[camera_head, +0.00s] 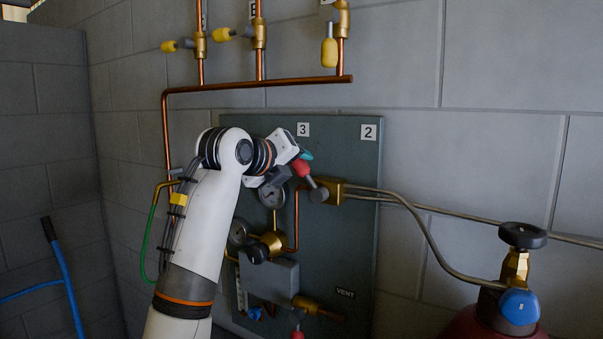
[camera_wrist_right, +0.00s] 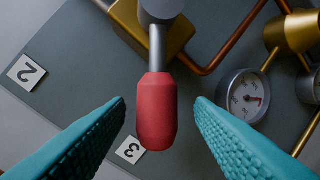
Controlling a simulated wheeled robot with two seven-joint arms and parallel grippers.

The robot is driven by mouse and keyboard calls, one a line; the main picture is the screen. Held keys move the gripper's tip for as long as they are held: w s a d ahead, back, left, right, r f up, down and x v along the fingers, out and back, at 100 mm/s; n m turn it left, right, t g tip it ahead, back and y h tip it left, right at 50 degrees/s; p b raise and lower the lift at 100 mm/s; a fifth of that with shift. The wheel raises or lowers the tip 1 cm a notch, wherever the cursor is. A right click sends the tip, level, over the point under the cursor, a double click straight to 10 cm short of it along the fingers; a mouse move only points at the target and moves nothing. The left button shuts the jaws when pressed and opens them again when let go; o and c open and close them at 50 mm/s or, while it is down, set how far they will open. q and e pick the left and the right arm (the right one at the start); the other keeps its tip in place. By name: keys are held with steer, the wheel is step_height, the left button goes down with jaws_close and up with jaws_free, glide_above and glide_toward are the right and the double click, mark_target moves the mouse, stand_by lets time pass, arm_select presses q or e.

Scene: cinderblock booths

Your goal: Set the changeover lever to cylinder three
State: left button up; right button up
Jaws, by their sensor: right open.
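The changeover lever has a red grip (camera_head: 302,168) on a short grey stem. It is mounted on a brass valve block (camera_head: 331,190) on a dark green-grey panel (camera_head: 345,240). The grip points up and left, towards the "3" label (camera_head: 303,130); the "2" label (camera_head: 370,132) is up and right. My right gripper (camera_head: 304,160) is at the lever, with a teal fingertip showing. In the right wrist view, its teal fingers (camera_wrist_right: 160,103) are open on either side of the red grip (camera_wrist_right: 156,112), with a visible gap at each. The "3" label (camera_wrist_right: 130,150) lies behind the grip's end.
Gauges (camera_head: 271,195) and copper pipes sit close below my right wrist. Steel tubes run from the block to a red cylinder with a black-knobbed valve (camera_head: 522,236) at right. Yellow-handled valves (camera_head: 329,50) are above. A blue hand-truck frame (camera_head: 66,275) stands left.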

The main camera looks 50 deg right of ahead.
steer(key=w+b+v, duration=0.1)
steer(key=v, duration=0.6)
steer(key=shift+s+a+b, duration=0.3)
steer(key=shift+s+b, duration=0.1)
steer(key=shift+s, duration=0.1)
